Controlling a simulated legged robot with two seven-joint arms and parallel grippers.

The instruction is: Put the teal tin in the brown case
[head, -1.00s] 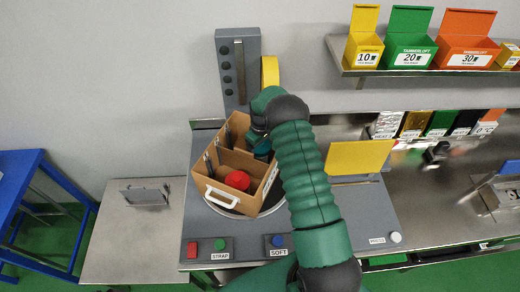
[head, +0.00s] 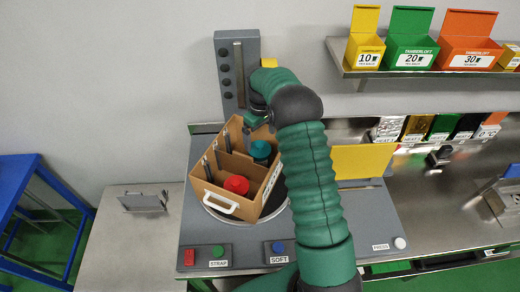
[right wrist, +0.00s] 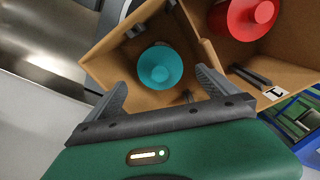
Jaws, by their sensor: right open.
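The brown case (head: 220,206) stands open on the grey machine, with a white handle at its front. The teal tin (head: 261,150) is inside it, in the compartment towards the back right; it also shows in the right wrist view (right wrist: 160,67). A red-lidded tin (head: 237,185) is in the front part of the case, across a divider from the teal one. My right gripper (head: 254,122) is above the back of the case. In the right wrist view its two fingers (right wrist: 160,82) are spread and hold nothing. My left gripper is not in view.
A yellow panel (head: 361,160) stands right of my arm. Strap and soft buttons (head: 278,246) line the machine's front. A shelf of tea boxes (head: 409,40) hangs at the back right. The steel table (head: 120,245) at left is mostly clear.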

